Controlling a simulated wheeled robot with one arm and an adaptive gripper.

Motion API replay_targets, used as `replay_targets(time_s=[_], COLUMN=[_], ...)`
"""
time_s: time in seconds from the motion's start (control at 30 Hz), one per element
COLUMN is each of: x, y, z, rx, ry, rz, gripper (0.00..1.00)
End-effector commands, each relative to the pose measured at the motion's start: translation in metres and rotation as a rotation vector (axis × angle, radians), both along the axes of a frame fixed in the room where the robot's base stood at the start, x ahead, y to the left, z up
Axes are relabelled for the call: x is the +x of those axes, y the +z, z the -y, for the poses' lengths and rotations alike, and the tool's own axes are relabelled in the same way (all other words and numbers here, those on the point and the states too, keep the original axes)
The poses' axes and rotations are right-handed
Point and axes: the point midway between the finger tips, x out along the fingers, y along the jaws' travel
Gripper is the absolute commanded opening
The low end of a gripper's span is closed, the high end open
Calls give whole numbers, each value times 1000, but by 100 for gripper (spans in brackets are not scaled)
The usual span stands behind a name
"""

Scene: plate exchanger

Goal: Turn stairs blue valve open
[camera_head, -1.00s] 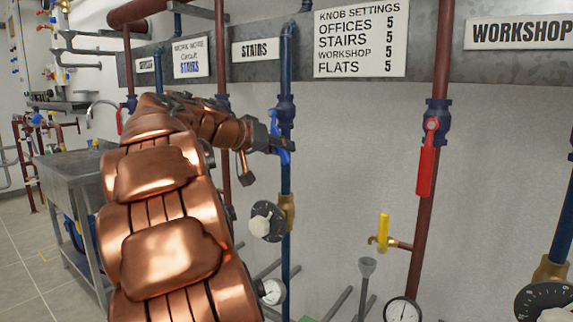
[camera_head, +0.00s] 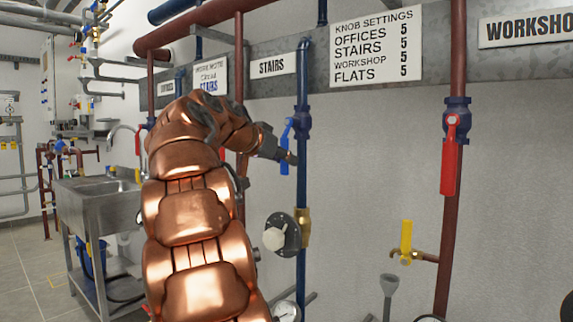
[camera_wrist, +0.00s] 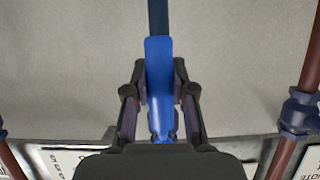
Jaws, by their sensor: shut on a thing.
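The stairs blue valve has a blue lever handle (camera_head: 286,148) on a dark blue vertical pipe (camera_head: 302,85), just right of the STAIRS sign (camera_head: 273,67). The handle hangs downward, roughly in line with the pipe. My gripper (camera_head: 286,157) reaches it from the left, and its far finger is partly hidden behind the handle. In the wrist view the blue handle (camera_wrist: 158,75) lies between both fingers of my gripper (camera_wrist: 160,100), which are closed around it. The handle runs along the pipe there too.
A black dial with a pale knob (camera_head: 280,234) sits lower on the same pipe. A red-handled valve (camera_head: 450,155) on a red pipe and a yellow-handled tap (camera_head: 406,240) are to the right. A metal sink (camera_head: 100,190) stands at the left.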

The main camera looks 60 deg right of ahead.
Motion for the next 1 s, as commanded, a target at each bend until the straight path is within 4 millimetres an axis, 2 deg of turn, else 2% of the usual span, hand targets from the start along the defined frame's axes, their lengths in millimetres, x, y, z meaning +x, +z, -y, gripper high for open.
replay_targets(time_s=[0.43,0.47,0.7,1.0], x=[2,2,1,1], y=[-1,-1,-1,0], z=[0,0,0,0], rx=[0,0,-1,-2], ry=[2,2,0,1], rz=[8,8,7,5], gripper=[0,26,51,51])
